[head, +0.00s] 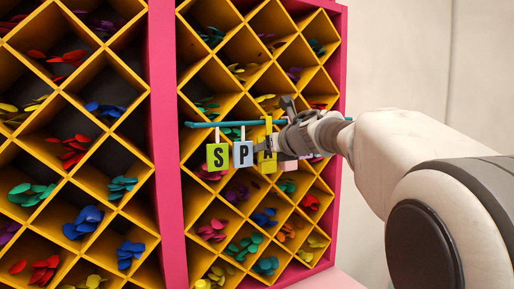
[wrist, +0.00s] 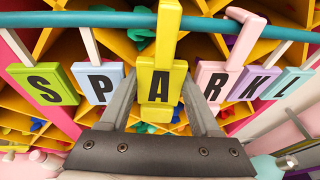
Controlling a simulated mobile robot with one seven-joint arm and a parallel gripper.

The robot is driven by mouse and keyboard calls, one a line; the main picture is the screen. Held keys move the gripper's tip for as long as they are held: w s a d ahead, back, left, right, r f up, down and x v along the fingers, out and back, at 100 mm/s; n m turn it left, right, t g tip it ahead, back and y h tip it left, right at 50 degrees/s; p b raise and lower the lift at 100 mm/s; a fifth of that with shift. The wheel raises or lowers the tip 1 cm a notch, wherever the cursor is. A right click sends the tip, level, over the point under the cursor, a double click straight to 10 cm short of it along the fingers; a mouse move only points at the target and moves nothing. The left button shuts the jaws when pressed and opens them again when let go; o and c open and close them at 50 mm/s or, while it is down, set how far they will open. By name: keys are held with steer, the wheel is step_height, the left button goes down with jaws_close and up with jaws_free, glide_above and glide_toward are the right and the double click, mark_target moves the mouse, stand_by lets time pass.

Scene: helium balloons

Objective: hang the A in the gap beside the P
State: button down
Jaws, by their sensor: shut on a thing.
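The yellow A tile (wrist: 158,86) has a tall yellow hook and shows in the middle of the wrist view, between the P tile (wrist: 103,82) and the pink R tile (wrist: 211,80). My gripper (wrist: 162,98) is shut on the A, one finger at each side. The hook crosses in front of the teal rail (wrist: 60,19); whether it bears on the rail I cannot tell. In the head view the A (head: 265,154) is just right of the blue P (head: 242,154), partly hidden by my gripper (head: 283,146). The green S tile (head: 218,156) hangs left of the P.
In the wrist view K (wrist: 247,85) and L (wrist: 288,83) tiles hang right of the R, closely spaced. Behind the rail stands a pink-framed yellow lattice rack (head: 163,140) with coloured balloons in its cells. Bare wall (head: 410,60) lies to the right.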

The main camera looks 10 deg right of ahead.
steer(key=shift+c, duration=0.2)
jaws_free()
steer(key=shift+d, duration=0.1)
